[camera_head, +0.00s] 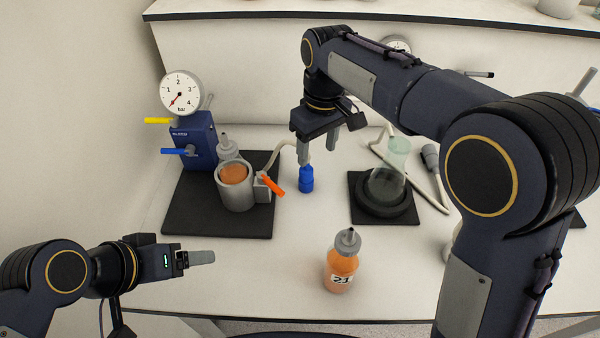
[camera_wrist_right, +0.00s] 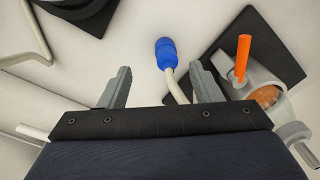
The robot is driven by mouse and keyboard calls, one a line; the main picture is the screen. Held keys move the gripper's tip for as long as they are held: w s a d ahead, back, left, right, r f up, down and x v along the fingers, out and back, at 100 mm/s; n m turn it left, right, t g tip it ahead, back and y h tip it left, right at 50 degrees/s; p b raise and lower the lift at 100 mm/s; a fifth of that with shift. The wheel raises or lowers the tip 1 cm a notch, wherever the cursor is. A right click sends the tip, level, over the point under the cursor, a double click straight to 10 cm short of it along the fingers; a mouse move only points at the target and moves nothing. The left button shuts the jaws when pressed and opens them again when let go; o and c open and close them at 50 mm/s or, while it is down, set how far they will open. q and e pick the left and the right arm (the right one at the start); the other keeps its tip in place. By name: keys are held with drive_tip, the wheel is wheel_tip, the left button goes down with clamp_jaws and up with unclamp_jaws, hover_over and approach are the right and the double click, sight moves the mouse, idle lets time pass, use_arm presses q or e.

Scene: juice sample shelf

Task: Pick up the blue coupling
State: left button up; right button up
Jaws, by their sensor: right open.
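The blue coupling (camera_head: 306,181) lies on the white bench between the two black mats, at the end of a pale hose. My right gripper (camera_head: 318,160) is above it and behind it in the head view, pointing down, with its jaws apart. In the right wrist view the coupling (camera_wrist_right: 166,52) shows beyond the open fingers of the right gripper (camera_wrist_right: 158,85), between their lines, with nothing held. My left gripper (camera_head: 200,257) is at the lower left, far from the coupling; its fingers show side-on, so its opening cannot be judged.
A blue pump unit (camera_head: 193,141) with a gauge and a grey cup (camera_head: 237,195) with an orange lever stand left of the coupling. A flask (camera_head: 388,183) stands on the right mat. An orange bottle marked 21 (camera_head: 341,265) stands nearer. The bench between is clear.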

sight(307, 169)
drive_tip(key=shift+w+a+f+n, duration=0.15)
drive_tip(key=shift+w+a+f, duration=0.15)
drive_tip(key=shift+a, duration=0.3)
drive_tip(key=shift+w+a+f+n, duration=0.15)
drive_tip(key=shift+w+a+f, duration=0.15)
drive_tip(key=shift+a, duration=0.25)
drive_tip(key=f, duration=0.7)
drive_tip(key=shift+s+d+f, duration=0.1)
drive_tip(key=shift+s+f, duration=0.05)
drive_tip(key=shift+s, duration=0.2)
drive_tip(key=c, duration=1.1)
